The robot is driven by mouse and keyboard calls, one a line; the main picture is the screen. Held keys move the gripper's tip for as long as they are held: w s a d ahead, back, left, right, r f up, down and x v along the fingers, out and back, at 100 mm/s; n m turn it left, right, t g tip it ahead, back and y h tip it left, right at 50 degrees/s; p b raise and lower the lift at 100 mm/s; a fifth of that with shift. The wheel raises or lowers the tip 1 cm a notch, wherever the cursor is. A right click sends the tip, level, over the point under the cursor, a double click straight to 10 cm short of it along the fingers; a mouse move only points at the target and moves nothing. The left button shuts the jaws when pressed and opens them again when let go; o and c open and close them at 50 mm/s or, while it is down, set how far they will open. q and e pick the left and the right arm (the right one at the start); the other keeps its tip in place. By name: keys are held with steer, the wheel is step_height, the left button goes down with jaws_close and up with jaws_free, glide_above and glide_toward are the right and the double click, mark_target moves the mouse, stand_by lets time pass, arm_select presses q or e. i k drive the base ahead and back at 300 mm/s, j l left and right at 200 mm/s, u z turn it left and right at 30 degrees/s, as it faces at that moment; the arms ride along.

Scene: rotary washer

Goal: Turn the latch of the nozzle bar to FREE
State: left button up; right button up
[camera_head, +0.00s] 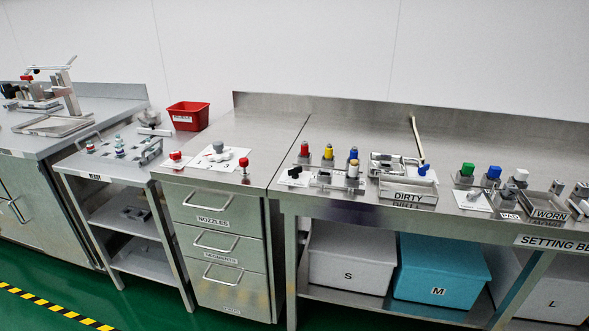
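I cannot make out for certain which part is the nozzle bar or its latch, and no FREE marking is readable from here. A metal fixture (65,90) with an upright post and a slanted top bar stands on the far-left bench. A small red part (27,78) shows at its left side. A grey knob (218,147) sits on a white marked plate on the drawer cabinet, between red knobs (175,156) and (244,162). Neither of my grippers is in view.
A drawer cabinet (215,199) labelled NOZZLES stands mid-left. A red bin (188,116) is behind it. The right bench (340,130) holds coloured parts and a DIRTY tray (408,196). Lidded boxes (440,268) sit below. Green floor (120,310) is clear at front left.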

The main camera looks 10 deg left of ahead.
mark_target(293, 172)
steer(key=i+l+u, duration=0.15)
steer(key=i+u, duration=0.2)
steer(key=i+l+u, duration=0.2)
steer(key=u, duration=0.15)
steer(key=i+l+u, duration=0.35)
steer(key=k, duration=0.05)
